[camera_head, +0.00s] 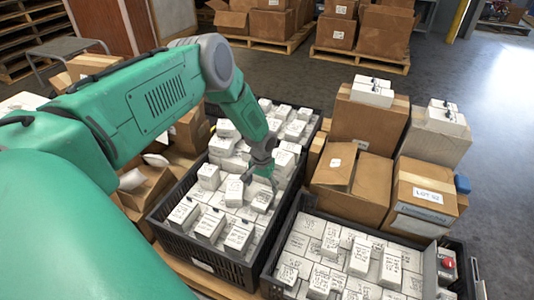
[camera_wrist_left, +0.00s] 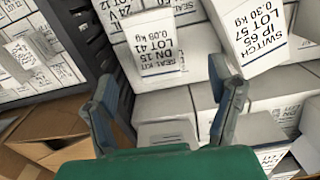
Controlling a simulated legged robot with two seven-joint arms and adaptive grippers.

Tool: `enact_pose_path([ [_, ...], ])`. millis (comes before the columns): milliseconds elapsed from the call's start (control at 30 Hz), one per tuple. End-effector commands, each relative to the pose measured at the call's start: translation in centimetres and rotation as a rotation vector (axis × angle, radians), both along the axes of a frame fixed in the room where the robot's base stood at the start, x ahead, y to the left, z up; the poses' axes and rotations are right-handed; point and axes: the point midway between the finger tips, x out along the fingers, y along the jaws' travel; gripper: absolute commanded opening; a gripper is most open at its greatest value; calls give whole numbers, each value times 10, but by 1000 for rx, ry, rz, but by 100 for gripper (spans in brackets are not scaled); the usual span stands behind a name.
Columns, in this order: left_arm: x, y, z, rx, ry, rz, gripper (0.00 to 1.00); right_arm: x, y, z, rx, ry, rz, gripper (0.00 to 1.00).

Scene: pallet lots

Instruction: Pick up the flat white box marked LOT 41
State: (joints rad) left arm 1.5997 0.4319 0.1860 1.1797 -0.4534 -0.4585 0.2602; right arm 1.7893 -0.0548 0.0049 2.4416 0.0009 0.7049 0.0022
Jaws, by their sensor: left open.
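The flat white box marked LOT 41 (camera_wrist_left: 155,50) shows in the left wrist view, its label upside down, reading SEAT KIT DN 15. My left gripper (camera_wrist_left: 170,92) is open, its two fingers spread below the box in the picture, with nothing between them that I can see held. In the head view my left gripper (camera_head: 261,178) is over the black crate (camera_head: 202,262) of white boxes. I cannot tell which box there is LOT 41, as the labels are too small. My right gripper is not in view.
A white box marked LOT 57 (camera_wrist_left: 262,35) lies beside the LOT 41 box. A second dark crate (camera_head: 281,226) with white boxes stands to the right. Cardboard boxes, one marked LOT 62 (camera_head: 424,196), stand behind it. Bare floor lies at the far right.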

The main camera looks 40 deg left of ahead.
Motion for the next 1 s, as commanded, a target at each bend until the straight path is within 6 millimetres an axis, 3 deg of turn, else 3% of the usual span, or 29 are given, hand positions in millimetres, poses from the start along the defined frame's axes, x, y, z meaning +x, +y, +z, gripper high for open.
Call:
enact_pose_path([
  [100,1,-2,-18,3,-1,-3,76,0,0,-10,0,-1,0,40],
  [367,0,-4,-31,6,-2,-3,76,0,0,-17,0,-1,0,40],
  [633,-2,-6,-73,2,0,-2,76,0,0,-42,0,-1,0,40],
  [900,-1,-6,-74,4,-2,-3,76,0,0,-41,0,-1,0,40],
  [967,-1,-6,-74,5,-2,-3,58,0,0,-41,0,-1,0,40],
  [1000,-1,-7,-73,5,-2,-3,44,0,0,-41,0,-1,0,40],
])
